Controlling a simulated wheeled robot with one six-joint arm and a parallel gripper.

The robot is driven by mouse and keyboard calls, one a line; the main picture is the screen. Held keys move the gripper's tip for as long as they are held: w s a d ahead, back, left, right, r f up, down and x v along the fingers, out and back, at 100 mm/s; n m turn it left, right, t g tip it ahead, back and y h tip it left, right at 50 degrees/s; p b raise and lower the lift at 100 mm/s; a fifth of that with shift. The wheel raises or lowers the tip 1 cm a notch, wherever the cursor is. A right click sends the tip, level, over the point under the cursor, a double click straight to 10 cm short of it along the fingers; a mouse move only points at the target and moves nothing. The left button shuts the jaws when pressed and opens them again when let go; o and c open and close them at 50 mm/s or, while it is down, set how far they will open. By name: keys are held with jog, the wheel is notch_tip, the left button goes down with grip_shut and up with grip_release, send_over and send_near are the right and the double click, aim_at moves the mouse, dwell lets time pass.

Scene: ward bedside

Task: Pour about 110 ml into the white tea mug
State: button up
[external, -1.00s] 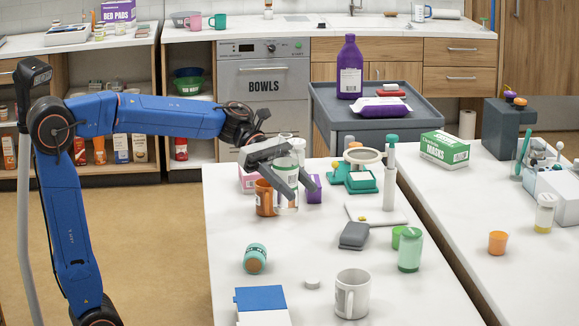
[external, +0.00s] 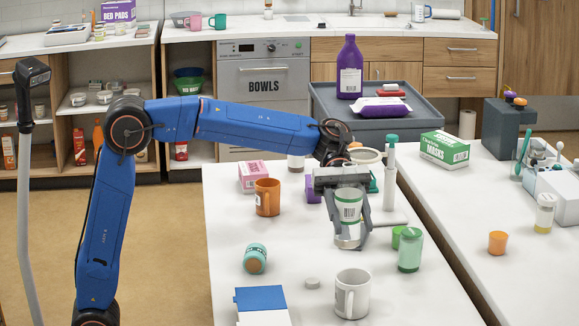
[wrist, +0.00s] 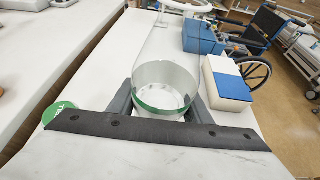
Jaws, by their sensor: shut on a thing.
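My gripper (external: 350,238) is shut on a clear container with a green band and a white label (external: 349,212). The container is roughly upright, behind and above the mug, apart from it. In the wrist view I look down into the open container (wrist: 165,85); I cannot tell how much liquid it holds.
A small white cap (external: 312,283) lies beside the mug. A green jar (external: 410,250) stands right of my gripper.

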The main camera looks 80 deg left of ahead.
jog(key=w+d+f+m+g, duration=0.2)
jog(key=d, duration=0.4)
jog(key=shift+d+g, duration=0.3)
jog(key=shift+d, duration=0.05)
jog(key=shift+y, duration=0.4)
